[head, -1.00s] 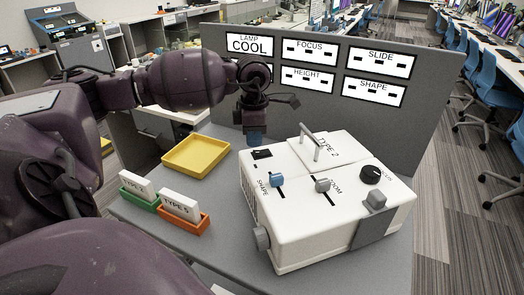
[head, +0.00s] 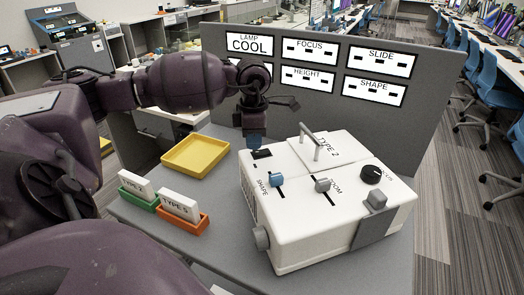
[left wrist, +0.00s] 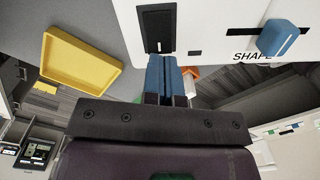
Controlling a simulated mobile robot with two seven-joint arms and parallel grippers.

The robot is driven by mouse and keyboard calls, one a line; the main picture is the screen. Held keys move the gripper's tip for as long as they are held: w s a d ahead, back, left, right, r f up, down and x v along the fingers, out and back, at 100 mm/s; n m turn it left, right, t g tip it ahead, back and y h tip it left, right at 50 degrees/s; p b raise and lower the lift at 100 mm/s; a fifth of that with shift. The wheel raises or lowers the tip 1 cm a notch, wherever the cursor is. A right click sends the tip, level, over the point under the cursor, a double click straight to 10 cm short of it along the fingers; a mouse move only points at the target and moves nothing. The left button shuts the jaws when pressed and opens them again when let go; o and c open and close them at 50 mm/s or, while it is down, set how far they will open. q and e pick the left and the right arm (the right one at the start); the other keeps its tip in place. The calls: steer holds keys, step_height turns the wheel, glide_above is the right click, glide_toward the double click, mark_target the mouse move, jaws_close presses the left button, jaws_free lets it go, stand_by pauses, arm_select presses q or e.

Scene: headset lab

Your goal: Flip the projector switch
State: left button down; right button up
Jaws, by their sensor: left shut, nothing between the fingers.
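The white projector (head: 300,230) stands on the grey table, with a carrying handle and a "TYPE 2" label on top. Its black rocker switch (head: 262,154) is at the top face's back left corner; it also shows in the left wrist view (left wrist: 158,30). My left gripper (head: 254,146) is shut and empty, pointing down just above the switch. In the left wrist view its blue fingertips (left wrist: 166,68) are together just below the switch plate; I cannot tell whether they touch it. My right gripper is not in view.
A blue SHAPE slider (head: 276,179), a grey ZOOM slider (head: 322,185) and a black focus knob (head: 370,174) sit close by. A yellow tray (head: 196,156) and green and orange holders (head: 182,219) lie left. A grey panel (head: 420,110) with signs stands behind.

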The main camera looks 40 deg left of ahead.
mark_target(254, 152)
arm_select(q)
steer(key=shift+f+b, duration=0.45)
steer(key=shift+f, duration=0.55)
stand_by(0.7)
steer(key=shift+r, duration=0.65)
steer(key=shift+r+p, duration=1.2)
steer(key=shift+r, duration=1.7)
